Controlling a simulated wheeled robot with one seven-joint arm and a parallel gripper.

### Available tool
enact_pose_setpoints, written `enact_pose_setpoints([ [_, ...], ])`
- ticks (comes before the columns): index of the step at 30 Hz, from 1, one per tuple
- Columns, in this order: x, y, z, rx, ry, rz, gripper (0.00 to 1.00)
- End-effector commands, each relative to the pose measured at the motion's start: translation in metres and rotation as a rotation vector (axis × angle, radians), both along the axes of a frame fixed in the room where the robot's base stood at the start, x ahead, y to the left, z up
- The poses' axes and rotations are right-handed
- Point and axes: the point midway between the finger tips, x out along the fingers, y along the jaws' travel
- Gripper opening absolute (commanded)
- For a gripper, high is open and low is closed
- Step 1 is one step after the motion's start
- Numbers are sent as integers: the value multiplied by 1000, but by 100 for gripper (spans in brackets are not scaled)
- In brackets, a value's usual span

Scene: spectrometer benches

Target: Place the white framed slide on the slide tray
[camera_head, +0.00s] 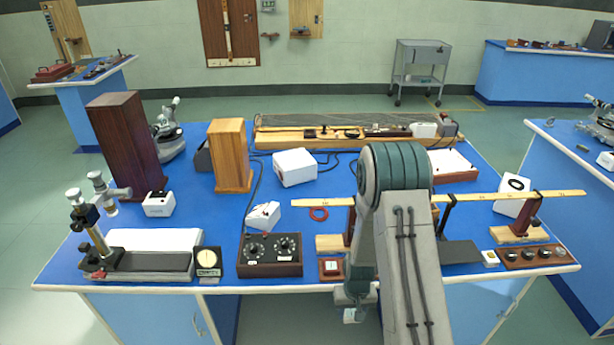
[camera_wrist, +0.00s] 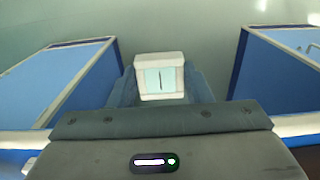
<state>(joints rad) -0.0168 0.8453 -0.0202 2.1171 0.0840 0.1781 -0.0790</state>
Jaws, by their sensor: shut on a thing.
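The white framed slide (camera_wrist: 160,60) has a pale blue pane with a dark line down it. My gripper (camera_wrist: 160,88) is shut on it, with one finger on each side. In the head view the slide (camera_head: 351,316) is at the lower end of my arm, in front of the bench's front edge and lower than its top. My arm partly hides the gripper there. A small red-brown square tray (camera_head: 322,275) with a pale piece in it lies at the front edge, left of my arm. I cannot tell for sure that it is the slide tray.
A dark knob box (camera_head: 270,268) stands left of the small tray. A wooden stand (camera_head: 330,243) and a long yellow ruler (camera_head: 480,198) are behind it. A wooden board with several round pieces (camera_head: 510,264) lies at the front right. The floor before the bench is clear.

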Motion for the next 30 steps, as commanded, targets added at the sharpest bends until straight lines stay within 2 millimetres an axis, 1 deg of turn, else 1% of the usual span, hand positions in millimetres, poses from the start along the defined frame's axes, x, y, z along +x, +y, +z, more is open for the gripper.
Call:
enact_pose_setpoints([
  [1, 12, 0, 15, 0, -9, 1, 22],
  [2, 16, 0, 23, 0, -7, 1, 22],
  [5, 39, 0, 60, 0, -12, 1, 22],
  [8, 65, 0, 103, 0, -12, 1, 22],
  [9, 77, -1, 122, 0, -13, 1, 22],
  [12, 106, -2, 168, 0, -13, 0, 22],
  [15, 125, -2, 200, 0, -7, 0, 22],
  [18, 138, -2, 221, 0, -4, 1, 22],
  [21, 148, -2, 238, 0, -2, 0, 22],
  [27, 164, -3, 265, 0, -2, 0, 22],
  [30, 162, -3, 262, 0, 2, 0, 22],
])
